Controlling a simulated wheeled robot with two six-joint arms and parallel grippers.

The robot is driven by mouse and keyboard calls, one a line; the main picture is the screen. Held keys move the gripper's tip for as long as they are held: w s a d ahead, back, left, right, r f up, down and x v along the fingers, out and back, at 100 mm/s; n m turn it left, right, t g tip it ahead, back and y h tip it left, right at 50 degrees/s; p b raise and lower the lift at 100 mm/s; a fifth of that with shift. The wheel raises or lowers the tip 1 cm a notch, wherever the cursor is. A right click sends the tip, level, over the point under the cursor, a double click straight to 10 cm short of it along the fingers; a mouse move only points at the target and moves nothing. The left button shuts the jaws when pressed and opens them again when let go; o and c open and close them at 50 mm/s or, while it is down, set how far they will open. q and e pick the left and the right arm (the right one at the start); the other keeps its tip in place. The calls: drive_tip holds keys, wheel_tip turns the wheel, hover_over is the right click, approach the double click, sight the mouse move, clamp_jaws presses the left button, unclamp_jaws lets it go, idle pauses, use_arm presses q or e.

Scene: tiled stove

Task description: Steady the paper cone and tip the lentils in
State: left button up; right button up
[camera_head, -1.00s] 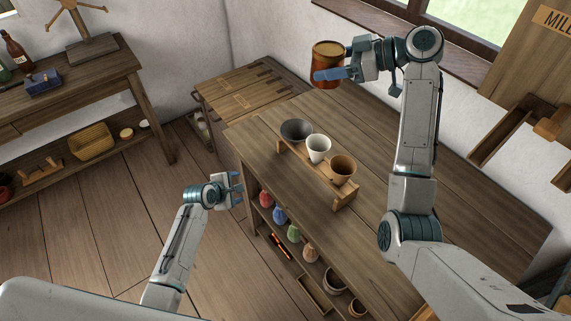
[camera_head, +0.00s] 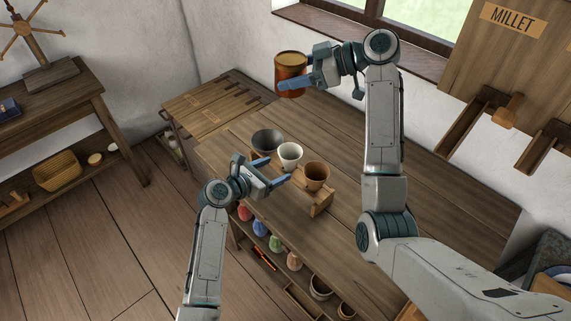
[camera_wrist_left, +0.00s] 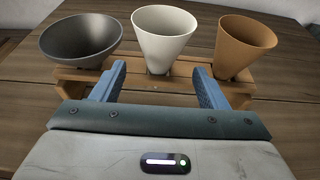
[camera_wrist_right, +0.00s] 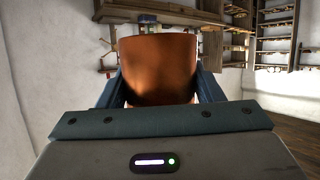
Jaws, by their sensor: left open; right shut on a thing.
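A white cone (camera_head: 290,154), which looks like the paper one, stands mouth up in the middle of a wooden rack (camera_head: 322,206). A dark grey bowl-like cone (camera_head: 267,142) and a brown cone (camera_head: 315,174) stand on either side of it. My left gripper (camera_head: 275,170) is open just in front of the rack; in the left wrist view the white cone (camera_wrist_left: 164,42) rises between and beyond its fingers, apparently untouched. My right gripper (camera_head: 292,74) is shut on a reddish-brown can (camera_head: 290,79), held upright above the bench's back part. The can's top looks yellowish; its contents cannot be made out.
The wooden bench (camera_head: 400,190) is clear to the right of the rack. Small coloured jars (camera_head: 260,227) stand on a shelf below. Wall hoppers, one labelled MILLET (camera_head: 512,19), hang at the right. A side table (camera_head: 80,90) stands left.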

sight(290, 163)
use_arm(q)
drive_tip(key=x, duration=0.7)
drive_tip(key=shift+w+d+f, duration=0.1)
drive_tip(key=shift+d, duration=0.05)
drive_tip(key=shift+c, duration=0.5)
drive_tip(key=c, duration=0.9)
use_arm(e)
drive_tip(key=s+f+m+g, duration=0.1)
drive_tip(key=s+f+m, duration=0.1)
drive_tip(key=f, duration=0.7)
drive_tip(key=s+f+m+g, duration=0.1)
drive_tip(key=s+f+m, duration=0.1)
drive_tip(key=f, duration=0.7)
drive_tip(key=shift+s+g, duration=0.3)
drive_tip(key=shift+g, duration=0.1)
